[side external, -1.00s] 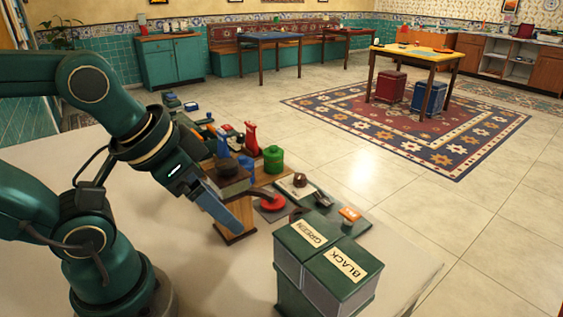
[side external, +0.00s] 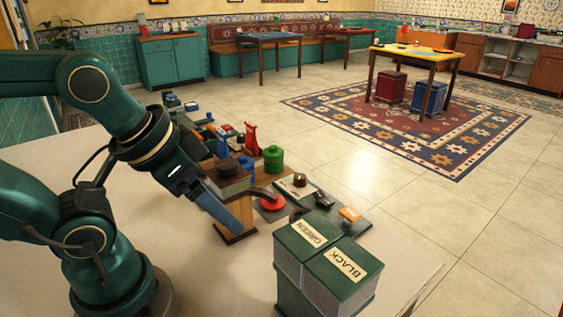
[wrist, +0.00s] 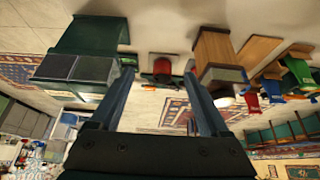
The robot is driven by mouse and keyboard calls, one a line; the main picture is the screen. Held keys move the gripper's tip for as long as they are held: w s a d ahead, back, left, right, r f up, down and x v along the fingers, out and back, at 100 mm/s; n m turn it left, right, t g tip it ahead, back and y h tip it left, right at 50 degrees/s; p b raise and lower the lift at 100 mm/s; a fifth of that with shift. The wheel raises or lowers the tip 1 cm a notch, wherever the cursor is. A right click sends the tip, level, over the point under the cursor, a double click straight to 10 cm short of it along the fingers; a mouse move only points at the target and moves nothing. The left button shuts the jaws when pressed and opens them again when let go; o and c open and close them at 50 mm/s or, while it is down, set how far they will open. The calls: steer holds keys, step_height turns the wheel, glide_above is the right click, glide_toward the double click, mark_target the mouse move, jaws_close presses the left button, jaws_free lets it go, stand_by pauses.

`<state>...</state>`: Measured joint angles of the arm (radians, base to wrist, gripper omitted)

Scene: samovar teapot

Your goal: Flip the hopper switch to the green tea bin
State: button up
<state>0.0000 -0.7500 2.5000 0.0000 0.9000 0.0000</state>
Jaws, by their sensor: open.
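The dark green twin bin box (side external: 327,265), lettered GREEN and BLACK on its lids, stands at the front right of the table in the side external view. The GREEN lid (side external: 305,237) is left of the BLACK lid (side external: 343,264). Behind it is a dark green panel with an orange-topped piece (side external: 349,214) and small dark pieces; I cannot tell which is the hopper switch or how it is set. My gripper (side external: 228,218) is open, pointing down left of the bins. In the wrist view its fingers (wrist: 160,72) are apart, with a red piece beyond them.
A wooden stand with a dark top (side external: 228,180) is close behind my gripper. A red disc (side external: 272,203), a green canister (side external: 273,159) and red and blue pieces crowd the table's middle. The table (side external: 400,270) is bare right of the bins.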

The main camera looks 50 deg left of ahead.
steer(key=shift+s, duration=0.1)
steer(key=c, duration=0.8)
steer(key=shift+w+r, duration=0.25)
steer(key=shift+r, duration=0.25)
jaws_close()
steer(key=w+a+r+y, duration=0.1)
steer(key=w+r, duration=0.3)
steer(key=w, duration=0.2)
steer(key=w+a+r, duration=0.1)
steer(key=w+r, duration=0.4)
steer(key=w, duration=0.2)
steer(key=w+a+f+g, duration=0.2)
steer(key=w+f, duration=0.7)
steer(key=w, duration=0.2)
steer(key=shift+y, duration=0.4)
